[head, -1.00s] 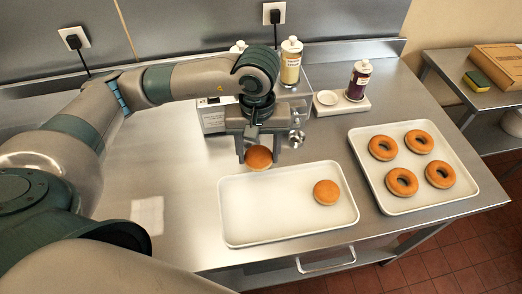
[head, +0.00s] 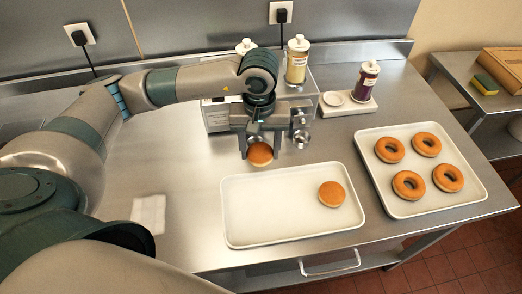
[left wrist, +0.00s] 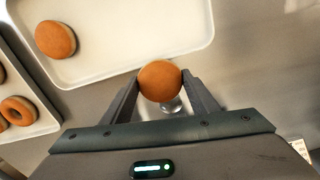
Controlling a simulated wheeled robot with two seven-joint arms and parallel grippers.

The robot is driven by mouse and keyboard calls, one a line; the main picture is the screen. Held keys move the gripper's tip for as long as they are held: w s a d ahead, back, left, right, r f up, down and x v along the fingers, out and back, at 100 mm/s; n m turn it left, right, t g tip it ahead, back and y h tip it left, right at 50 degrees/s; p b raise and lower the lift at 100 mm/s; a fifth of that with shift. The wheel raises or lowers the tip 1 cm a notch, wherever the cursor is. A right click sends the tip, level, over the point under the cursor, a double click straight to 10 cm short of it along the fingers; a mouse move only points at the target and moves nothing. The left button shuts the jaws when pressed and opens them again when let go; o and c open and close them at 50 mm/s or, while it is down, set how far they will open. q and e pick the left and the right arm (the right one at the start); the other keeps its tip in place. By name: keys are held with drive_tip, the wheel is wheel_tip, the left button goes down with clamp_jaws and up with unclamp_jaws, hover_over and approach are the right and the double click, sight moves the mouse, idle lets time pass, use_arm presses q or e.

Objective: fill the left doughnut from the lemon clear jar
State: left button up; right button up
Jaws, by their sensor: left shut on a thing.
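My left gripper (head: 260,150) is shut on a round, golden-brown doughnut without a hole, the left doughnut (head: 261,155). It holds it behind the white tray, at the front of the filling machine (head: 216,115). In the left wrist view the doughnut (left wrist: 160,80) sits between the fingertips, with a metal nozzle (left wrist: 172,105) partly hidden by it. Whether the nozzle enters the doughnut cannot be told. A clear jar with pale yellow filling (head: 297,62) stands upright on the machine. Another white-capped jar (head: 246,46) is mostly hidden by my arm. My right gripper is not in view.
A similar doughnut (head: 331,194) lies on the white tray (head: 260,225). Several ring doughnuts fill the right tray (head: 404,207). A second metal nozzle (head: 301,138) is right of my gripper.

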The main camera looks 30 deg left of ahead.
use_arm(q)
drive_tip(key=shift+w+a+f+b, duration=0.25)
drive_tip(key=shift+w+b, duration=0.05)
drive_tip(key=shift+w+a+r+b, duration=0.15)
drive_tip(key=shift+w+a+b, duration=0.6)
drive_tip(key=shift+w, duration=0.2)
drive_tip(key=shift+b, duration=0.35)
drive_tip(key=shift+b, duration=0.8)
idle(0.8)
drive_tip(key=shift+w+a+b, duration=0.6)
drive_tip(key=shift+w+b, duration=0.2)
drive_tip(key=shift+w, duration=0.1)
idle(0.5)
